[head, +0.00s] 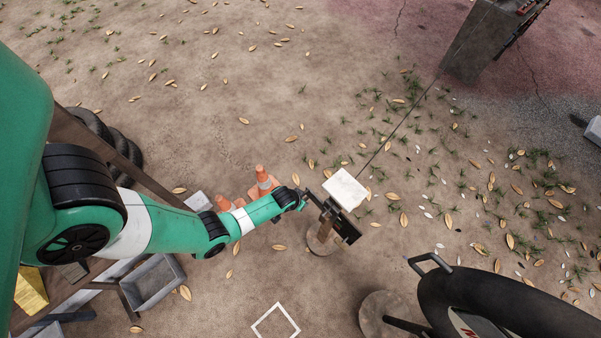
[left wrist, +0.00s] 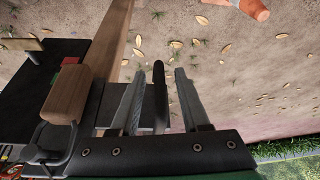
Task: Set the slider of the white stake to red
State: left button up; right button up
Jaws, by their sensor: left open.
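The white stake shows its square white top plate (head: 345,189) in the middle of the head view, with a round brown base (head: 321,240) on the ground below. A dark part (head: 346,231) sits beside the plate. My left gripper (head: 322,207) is at the near left edge of the plate. In the left wrist view, its two grey fingers (left wrist: 160,74) are open, with a dark upright bar (left wrist: 160,105) between them. I cannot tell whether they touch the bar or whether it is the slider. My right gripper is out of view.
A grey bin (head: 153,282) is at lower left. A black cylindrical machine (head: 500,300) with a handle is at lower right. A thin cable runs from the plate to a grey block (head: 470,48). Leaf-strewn ground lies beyond.

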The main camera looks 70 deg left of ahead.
pick_arm(q)
jog(key=shift+c, duration=0.3)
grip_shut()
dwell(1.1)
jog(key=shift+f, duration=0.1)
